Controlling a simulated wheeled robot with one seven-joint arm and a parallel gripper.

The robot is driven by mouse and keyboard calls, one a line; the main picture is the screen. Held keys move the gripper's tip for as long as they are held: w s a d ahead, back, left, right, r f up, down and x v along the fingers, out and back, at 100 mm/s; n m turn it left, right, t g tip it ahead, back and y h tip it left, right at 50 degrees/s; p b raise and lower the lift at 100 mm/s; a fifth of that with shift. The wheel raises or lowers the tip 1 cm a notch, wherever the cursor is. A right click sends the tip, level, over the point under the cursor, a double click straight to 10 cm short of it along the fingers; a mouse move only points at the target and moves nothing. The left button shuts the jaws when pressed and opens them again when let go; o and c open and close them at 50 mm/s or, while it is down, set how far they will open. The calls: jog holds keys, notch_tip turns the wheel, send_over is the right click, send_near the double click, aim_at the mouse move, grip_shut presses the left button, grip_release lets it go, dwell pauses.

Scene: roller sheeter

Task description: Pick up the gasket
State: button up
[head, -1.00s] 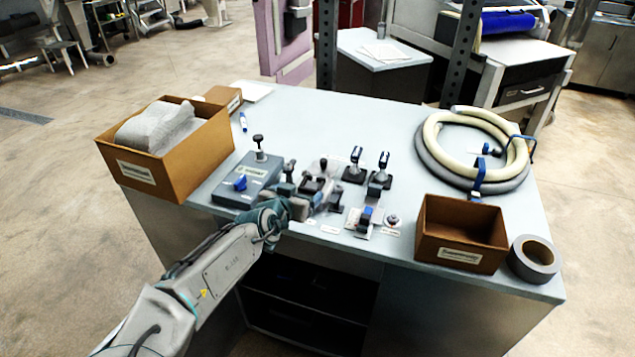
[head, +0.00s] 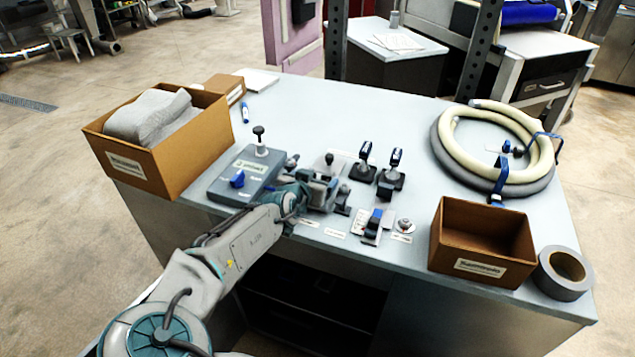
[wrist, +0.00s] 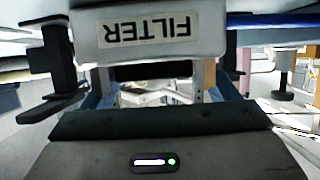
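I cannot pick out the gasket for certain in either view. A small round grey piece (head: 405,224) lies on a white label near the table's front edge, but it is too small to name. My gripper (head: 322,186) is low over the workbench, at a grey fixture right of the grey box with a blue knob (head: 238,180), and its arm hides part of that area.
Black clamps (head: 390,175) stand right of my gripper. A blue-topped clamp (head: 374,225) is nearer the front edge. An open brown box (head: 483,243) and tape roll (head: 563,272) are at right, coiled hoses (head: 495,150) behind. A filled carton (head: 160,140) is at left. The table's back middle is clear.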

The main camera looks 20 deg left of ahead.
jog(key=shift+w+d, duration=0.1)
jog(key=shift+d, duration=0.1)
jog(key=c, duration=0.9)
jog(key=shift+c, duration=0.2)
